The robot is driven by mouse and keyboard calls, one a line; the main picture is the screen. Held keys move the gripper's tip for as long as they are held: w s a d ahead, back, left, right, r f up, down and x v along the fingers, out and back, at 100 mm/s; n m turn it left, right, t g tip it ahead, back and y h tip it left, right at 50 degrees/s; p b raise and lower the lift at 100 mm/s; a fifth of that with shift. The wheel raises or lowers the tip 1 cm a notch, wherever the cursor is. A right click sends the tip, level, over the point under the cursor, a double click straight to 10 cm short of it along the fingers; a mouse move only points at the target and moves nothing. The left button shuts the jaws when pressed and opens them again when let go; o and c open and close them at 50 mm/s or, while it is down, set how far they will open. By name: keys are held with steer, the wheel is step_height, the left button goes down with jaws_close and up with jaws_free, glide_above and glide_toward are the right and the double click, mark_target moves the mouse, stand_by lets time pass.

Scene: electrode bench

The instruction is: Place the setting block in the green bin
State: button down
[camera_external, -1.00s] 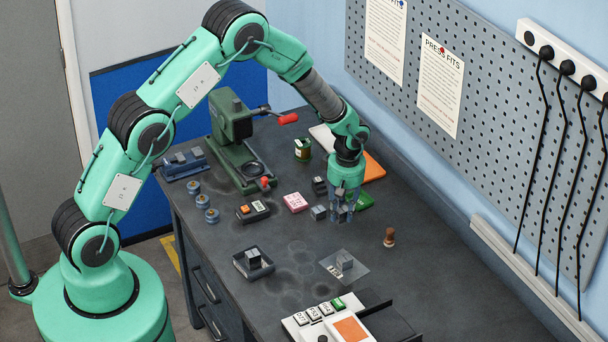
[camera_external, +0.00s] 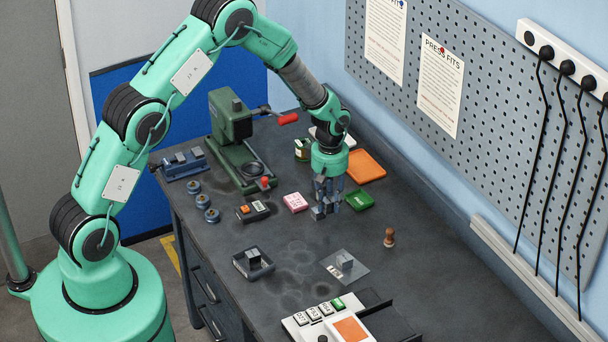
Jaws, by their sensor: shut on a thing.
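The green bin (camera_external: 359,200) is a small, shallow green tray on the bench, just right of my gripper. My gripper (camera_external: 327,208) points down and is shut on a small grey block (camera_external: 319,213), which I take to be the setting block. The fingers hide part of the block. I cannot tell whether it touches the bench.
Another grey block sits in a dark tray (camera_external: 266,271), and one is on a clear sheet (camera_external: 355,274). A pink box (camera_external: 295,202) and a dark box with an orange button (camera_external: 254,211) lie to the left. A brown peg (camera_external: 389,237) stands right. A green press (camera_external: 232,145) stands behind.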

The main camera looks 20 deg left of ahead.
steer(key=w+d, duration=0.2)
steer(key=w, duration=0.2)
steer(key=w+d+f+p, duration=0.1)
steer(key=w+d, duration=0.2)
steer(key=w, duration=0.1)
steer(key=w+d, duration=0.2)
steer(key=w, duration=0.3)
steer(key=shift+d+f+p, duration=0.15)
steer(key=shift+d+p, duration=0.25)
steer(key=shift+f+p, duration=0.4)
steer(key=shift+f, duration=1.35)
steer(key=shift+f+b, duration=0.5)
steer(key=shift+f, duration=0.05)
steer(key=c, duration=1.4)
jaws_free()
steer(key=shift+o, duration=0.2)
steer(key=shift+r, duration=0.1)
